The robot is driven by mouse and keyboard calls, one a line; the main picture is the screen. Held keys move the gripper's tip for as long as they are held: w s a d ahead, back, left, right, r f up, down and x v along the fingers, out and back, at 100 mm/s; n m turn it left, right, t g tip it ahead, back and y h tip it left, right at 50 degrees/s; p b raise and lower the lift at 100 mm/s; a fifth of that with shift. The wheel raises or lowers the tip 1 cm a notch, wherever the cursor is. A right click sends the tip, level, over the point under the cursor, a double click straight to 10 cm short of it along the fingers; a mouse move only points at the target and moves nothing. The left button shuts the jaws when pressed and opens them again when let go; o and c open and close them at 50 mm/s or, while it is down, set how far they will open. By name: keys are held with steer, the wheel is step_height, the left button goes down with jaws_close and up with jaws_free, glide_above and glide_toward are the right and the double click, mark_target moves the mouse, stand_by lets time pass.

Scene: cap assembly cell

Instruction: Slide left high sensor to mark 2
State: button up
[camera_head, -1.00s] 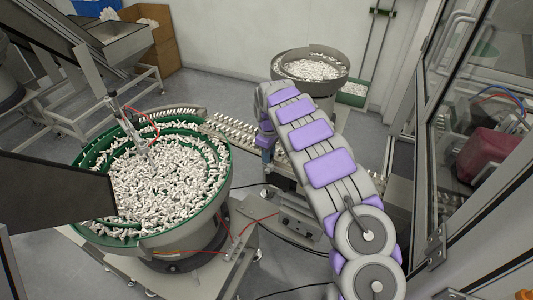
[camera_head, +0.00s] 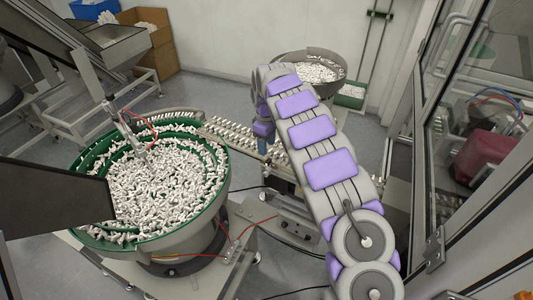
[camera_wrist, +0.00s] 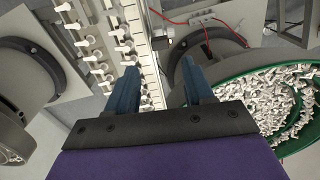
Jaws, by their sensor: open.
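My gripper (camera_wrist: 160,72) is open, with its two dark blue fingers apart and nothing visibly held between them. In the head view my gripper (camera_head: 263,140) is small and partly hidden by my arm, over the linear track (camera_head: 230,133). In the wrist view the track (camera_wrist: 98,50) carries rows of white caps, and a pale strip with fine marks (camera_wrist: 150,62) runs along it between the fingers. A small dark block (camera_wrist: 160,42) sits by this strip beyond the fingertips; I cannot tell whether it is the left high sensor. I cannot read mark 2.
A green-rimmed bowl (camera_head: 222,190) full of white parts stands left of the track. A second bowl (camera_head: 338,84) stands behind my arm. Red cables (camera_wrist: 185,20) run near the right finger. A glazed machine frame (camera_head: 435,190) stands at the right.

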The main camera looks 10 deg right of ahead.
step_height(320, 180, up, 11)
steer(key=shift+f, duration=0.2)
stand_by(0.6)
